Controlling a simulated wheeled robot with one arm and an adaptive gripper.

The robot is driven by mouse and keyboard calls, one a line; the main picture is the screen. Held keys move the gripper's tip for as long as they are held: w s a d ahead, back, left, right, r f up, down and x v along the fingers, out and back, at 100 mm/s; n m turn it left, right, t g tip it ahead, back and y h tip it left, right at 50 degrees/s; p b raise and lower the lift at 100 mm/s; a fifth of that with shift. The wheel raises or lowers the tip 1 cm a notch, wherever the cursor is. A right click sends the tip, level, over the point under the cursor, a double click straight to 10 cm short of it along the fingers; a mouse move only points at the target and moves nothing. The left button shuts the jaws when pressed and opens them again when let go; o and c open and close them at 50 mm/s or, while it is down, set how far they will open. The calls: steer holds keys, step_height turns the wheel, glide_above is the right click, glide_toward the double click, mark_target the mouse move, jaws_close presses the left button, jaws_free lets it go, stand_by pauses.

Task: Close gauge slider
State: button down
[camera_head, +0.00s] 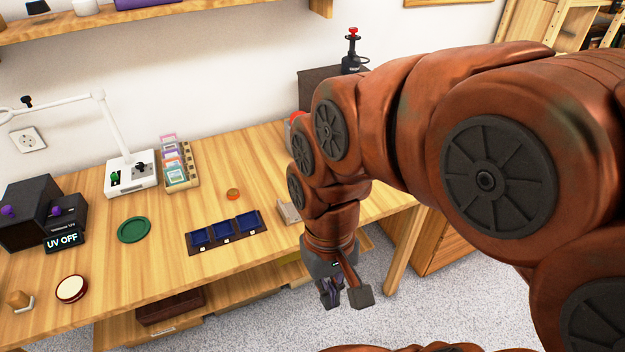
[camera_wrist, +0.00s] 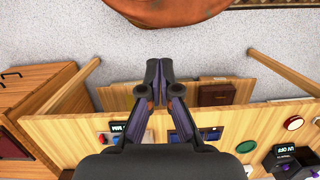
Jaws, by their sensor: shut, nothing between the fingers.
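I cannot surely make out the gauge slider. A small beige block (camera_head: 288,212) on the table, partly hidden behind my arm, may be part of it. In the wrist view a pale device with a dark lettered display (camera_wrist: 118,129) stands near the table edge; its slider is not clear. My gripper (camera_head: 346,300) hangs in front of the table's front edge, over the floor, apart from these things. In the wrist view its two dark fingers (camera_wrist: 159,66) are together and empty.
A blue three-part tray (camera_head: 228,233), green disc (camera_head: 134,229), orange puck (camera_head: 233,194) and UV box (camera_head: 40,215) are on the table. A white lamp stand (camera_head: 131,174) and card rack (camera_head: 178,166) stand behind. A lower shelf (camera_head: 228,289) runs under the tabletop.

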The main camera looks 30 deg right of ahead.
steer(key=w+d+f+m+t+y+b, duration=0.15)
steer(key=w+d+m+b, duration=0.35)
steer(key=w, duration=0.6)
steer(key=w+d+m+y, duration=0.3)
steer(key=w+m, duration=0.3)
steer(key=w, duration=0.4)
steer(key=w+d+f+m+t+y+b, duration=0.1)
steer(key=w+d+f+m+t, duration=0.2)
steer(key=d, duration=0.5)
steer(key=w+d+f+m+b, duration=0.2)
steer(key=d+m, duration=0.3)
steer(key=d, duration=0.4)
steer(key=w+d+f+m+t+y+b, duration=0.1)
steer(key=w+d+f+m+t, duration=0.2)
steer(key=d, duration=0.5)
steer(key=shift+m+g, duration=0.55)
steer(key=shift+m, duration=0.05)
steer(key=x, duration=0.9)
steer(key=shift+w, duration=0.15)
steer(key=a, duration=0.1)
steer(key=w+a, duration=0.1)
steer(key=shift+w+a+f, duration=0.3)
steer(key=shift+a+f, duration=0.1)
steer(key=shift+w+a+f+p, duration=0.15)
steer(key=shift+w+a+p, duration=0.2)
steer(key=shift+a, duration=0.1)
steer(key=shift+a, duration=0.1)
